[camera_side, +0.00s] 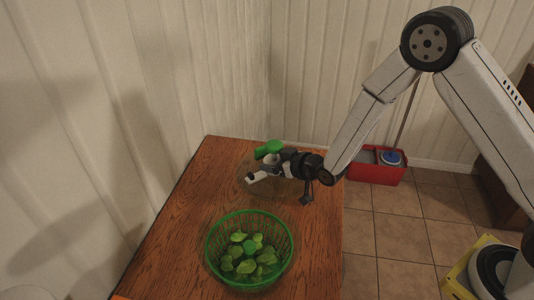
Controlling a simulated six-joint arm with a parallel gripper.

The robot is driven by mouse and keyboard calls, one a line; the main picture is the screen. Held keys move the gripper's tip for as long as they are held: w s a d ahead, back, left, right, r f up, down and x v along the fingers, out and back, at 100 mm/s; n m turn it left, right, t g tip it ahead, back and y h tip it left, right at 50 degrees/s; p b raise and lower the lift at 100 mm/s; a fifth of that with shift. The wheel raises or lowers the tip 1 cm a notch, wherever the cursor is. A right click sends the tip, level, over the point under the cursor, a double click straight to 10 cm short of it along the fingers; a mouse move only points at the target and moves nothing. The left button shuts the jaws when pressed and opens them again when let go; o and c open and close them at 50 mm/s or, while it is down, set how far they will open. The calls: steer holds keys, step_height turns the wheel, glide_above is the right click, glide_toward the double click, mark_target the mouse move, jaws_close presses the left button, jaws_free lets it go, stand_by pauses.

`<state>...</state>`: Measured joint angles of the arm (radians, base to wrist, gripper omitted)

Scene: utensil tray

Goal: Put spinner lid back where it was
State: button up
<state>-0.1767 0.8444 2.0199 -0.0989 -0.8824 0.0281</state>
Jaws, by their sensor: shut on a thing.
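A green part that I take for the spinner lid (268,149) shows at my gripper, over the far part of the wooden table. My gripper (263,170) is shut on it, coming in from the right. The rest of the lid is hard to make out; it may be clear or hidden by the gripper. The green spinner basket (211,254) stands upright and open at the near part of the table.
The wooden table (185,235) is bare around the basket, with pale panelled walls at its left and back. A red bin (375,174) with a blue-and-white item stands on the tiled floor at right. A yellow-edged object is at lower right.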

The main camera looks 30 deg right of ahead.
steer(key=shift+f, duration=0.5)
steer(key=o, duration=1.3)
steer(key=shift+s, duration=0.1)
steer(key=shift+r, duration=0.2)
steer(key=shift+r, duration=0.45)
steer(key=shift+v, duration=5.9)
steer(key=shift+d, duration=0.1)
